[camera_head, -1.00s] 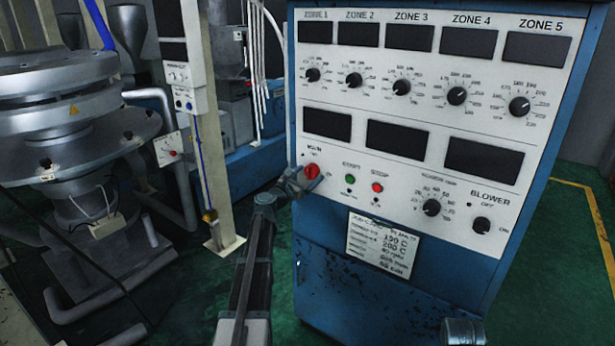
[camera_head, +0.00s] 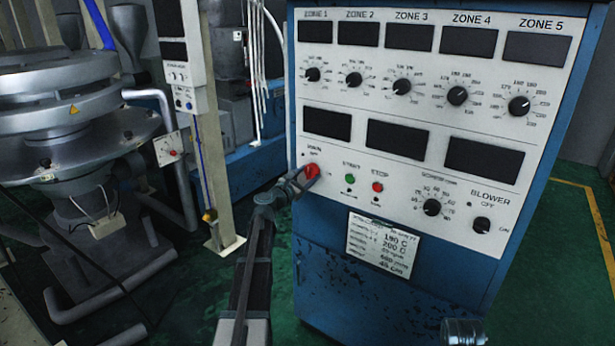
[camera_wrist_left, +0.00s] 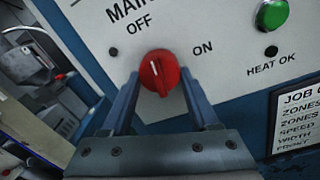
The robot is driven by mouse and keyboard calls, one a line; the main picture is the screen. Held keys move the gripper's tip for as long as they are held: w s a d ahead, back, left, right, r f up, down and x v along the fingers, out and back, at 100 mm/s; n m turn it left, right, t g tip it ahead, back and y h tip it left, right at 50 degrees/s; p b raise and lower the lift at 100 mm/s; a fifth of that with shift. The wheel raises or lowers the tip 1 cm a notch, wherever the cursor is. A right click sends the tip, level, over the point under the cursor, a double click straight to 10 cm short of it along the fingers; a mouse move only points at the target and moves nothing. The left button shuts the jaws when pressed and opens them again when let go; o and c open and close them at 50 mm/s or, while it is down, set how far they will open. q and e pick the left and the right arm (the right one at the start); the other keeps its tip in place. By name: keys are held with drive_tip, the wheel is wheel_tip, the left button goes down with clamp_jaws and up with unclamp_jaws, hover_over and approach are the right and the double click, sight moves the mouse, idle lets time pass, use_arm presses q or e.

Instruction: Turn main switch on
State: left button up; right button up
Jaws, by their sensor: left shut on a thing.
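The red main switch (camera_head: 312,170) is a round knob at the lower left of the control panel, under the MAIN label. In the left wrist view the red knob (camera_wrist_left: 158,72) has a white line that stands nearly upright, leaning left toward OFF. ON is printed to its right. My left gripper (camera_head: 303,178) is shut on the knob, with one finger on each side of it in the left wrist view. The fingers hide part of the knob's sides.
A green start button (camera_head: 350,179) and a red stop button (camera_head: 377,187) sit just right of the switch. A white job card (camera_head: 382,247) is below. Grey round machinery (camera_head: 75,120) and a beige post (camera_head: 212,150) stand left of the blue cabinet (camera_head: 350,290).

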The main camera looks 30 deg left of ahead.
use_arm(q)
drive_tip(key=m, duration=0.4)
drive_tip(key=shift+a+m, duration=0.1)
drive_tip(key=shift+m, duration=0.2)
drive_tip(key=m, duration=0.3)
drive_tip(key=shift+m, duration=0.4)
drive_tip(key=m, duration=0.4)
drive_tip(key=shift+a+r+h, duration=0.1)
drive_tip(key=shift+h, duration=0.2)
drive_tip(key=shift+m, duration=2.3)
drive_tip(key=o, duration=1.4)
drive_tip(key=shift+s, duration=0.1)
drive_tip(key=s, duration=0.9)
drive_tip(key=s+a+b, duration=0.1)
drive_tip(key=s, duration=0.3)
drive_tip(key=shift+s+f, duration=0.25)
drive_tip(key=shift+s, duration=0.05)
